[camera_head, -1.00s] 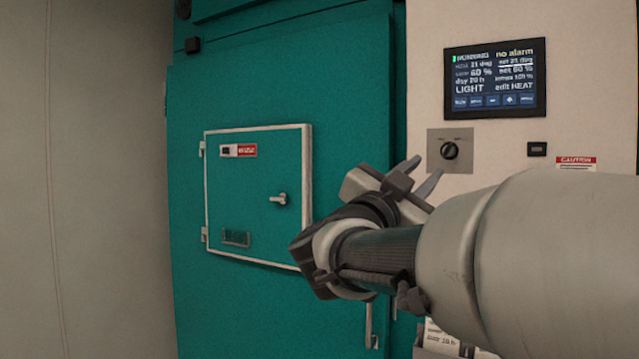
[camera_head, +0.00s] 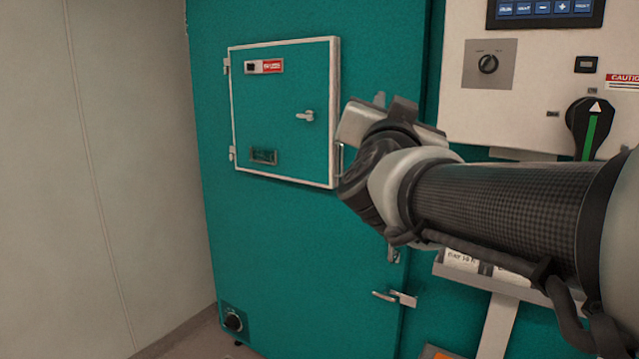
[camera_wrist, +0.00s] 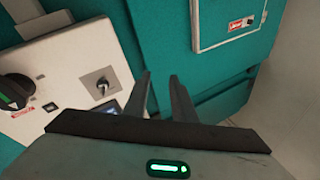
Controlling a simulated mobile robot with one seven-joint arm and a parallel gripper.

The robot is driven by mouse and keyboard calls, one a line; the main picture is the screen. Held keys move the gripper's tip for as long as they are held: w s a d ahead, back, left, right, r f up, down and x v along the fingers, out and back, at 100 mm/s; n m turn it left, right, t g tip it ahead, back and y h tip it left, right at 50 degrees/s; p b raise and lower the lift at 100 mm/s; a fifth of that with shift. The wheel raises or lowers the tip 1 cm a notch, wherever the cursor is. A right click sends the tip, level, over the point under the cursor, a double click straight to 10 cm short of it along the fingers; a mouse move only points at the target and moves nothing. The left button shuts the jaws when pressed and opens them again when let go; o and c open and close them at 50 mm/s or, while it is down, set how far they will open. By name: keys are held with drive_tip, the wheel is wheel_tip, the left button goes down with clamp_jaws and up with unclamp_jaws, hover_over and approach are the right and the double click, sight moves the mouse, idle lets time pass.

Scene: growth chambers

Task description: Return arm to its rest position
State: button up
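My gripper (camera_head: 385,108) is in the middle of the head view, at the end of my arm, in front of the teal growth chamber (camera_head: 290,230). Only one fingertip shows clearly there; the rest is hidden behind the wrist. In the wrist view, the two dark fingers of my gripper (camera_wrist: 160,88) stand apart with nothing between them. The gripper is open and empty, and no contact with the chamber shows. My arm reaches in from the right edge of the head view, bent at the wrist.
A small white-framed hatch (camera_head: 285,110) with a handle is shut, left of my gripper. The control panel (camera_head: 488,63) has a knob and a green-and-black rotary switch (camera_head: 590,128). A door handle (camera_head: 395,297) and a grey tray (camera_head: 500,277) stick out below my arm. A bare wall (camera_head: 90,180) is at left.

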drive_tip(key=s+a+f+n+g+y, duration=0.35)
drive_tip(key=f+n+y, duration=0.2)
drive_tip(key=f, duration=0.35)
drive_tip(key=s+d+f+g, duration=0.2)
drive_tip(key=s+f+g, duration=0.2)
drive_tip(key=s+f, duration=0.3)
drive_tip(key=s+d+f+n+g, duration=0.1)
drive_tip(key=s+d+f+g, duration=0.15)
drive_tip(key=s+f, duration=0.45)
drive_tip(key=s+d+f+g, duration=0.1)
drive_tip(key=s+f+g, duration=0.3)
drive_tip(key=s+f, duration=0.3)
wheel_tip(320, 180, up, 12)
drive_tip(key=w+p, duration=0.1)
drive_tip(key=p, duration=1.2)
drive_tip(key=shift+r+h+p, duration=0.15)
drive_tip(key=shift+h+p, duration=0.15)
drive_tip(key=shift+h, duration=0.15)
drive_tip(key=shift+w, duration=0.1)
